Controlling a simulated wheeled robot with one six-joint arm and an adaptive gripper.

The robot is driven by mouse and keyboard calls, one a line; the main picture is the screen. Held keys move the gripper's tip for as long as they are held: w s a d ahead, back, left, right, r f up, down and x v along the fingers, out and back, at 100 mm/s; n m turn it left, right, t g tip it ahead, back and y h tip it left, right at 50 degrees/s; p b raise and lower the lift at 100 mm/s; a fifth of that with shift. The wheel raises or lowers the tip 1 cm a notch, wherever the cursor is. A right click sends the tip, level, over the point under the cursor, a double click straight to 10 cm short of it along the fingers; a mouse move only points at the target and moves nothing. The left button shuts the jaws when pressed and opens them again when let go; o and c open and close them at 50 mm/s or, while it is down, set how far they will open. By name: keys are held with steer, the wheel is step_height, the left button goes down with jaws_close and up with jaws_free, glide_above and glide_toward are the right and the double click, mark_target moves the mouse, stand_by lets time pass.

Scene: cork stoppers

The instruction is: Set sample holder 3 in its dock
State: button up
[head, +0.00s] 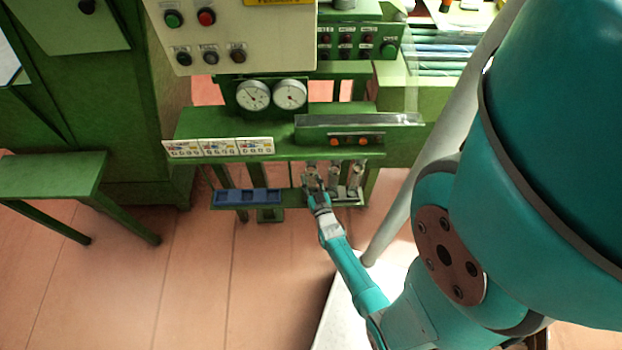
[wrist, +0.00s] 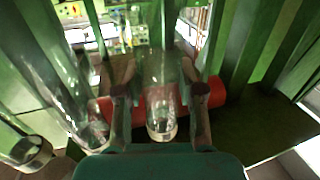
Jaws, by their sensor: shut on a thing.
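My gripper (head: 318,198) is at the rack under the green machine's shelf, at the leftmost of several upright holders. In the wrist view its two fingers (wrist: 160,100) stand either side of a clear glass holder (wrist: 160,80) and are shut on it. Two more clear glass holders (wrist: 60,80) stand to the left in the wrist view; in the head view the others (head: 334,178) (head: 356,177) are right of my gripper. A blue dock tray (head: 232,198) with several compartments lies left of my gripper. I cannot read any number on the holders.
A green shelf (head: 200,125) with label cards (head: 220,147) overhangs the tray and holders. A red cylinder (wrist: 215,92) lies behind the held holder in the wrist view. Green posts stand close around. A green stool (head: 50,172) is at the left.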

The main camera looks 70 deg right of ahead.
steer(key=o, duration=1.2)
steer(key=v, duration=1.2)
steer(key=s+a+r+n+t+y, duration=0.25)
steer(key=a+r+n+y, duration=0.2)
steer(key=a+r, duration=0.55)
steer(key=s+a+r+n+t+y, duration=0.2)
steer(key=s+a+r+n+y, duration=0.3)
steer(key=a+r, duration=0.55)
steer(key=a+r+y, duration=0.1)
steer(key=a+r, duration=0.1)
steer(key=r, duration=0.1)
steer(key=s+a+r+y, duration=0.1)
steer(key=a+r+y, duration=0.1)
steer(key=r, duration=0.2)
steer(key=s+a+r+n+y, duration=0.1)
steer(key=a+r+y, duration=0.1)
steer(key=r, duration=0.2)
steer(key=shift+s+a+g, duration=0.25)
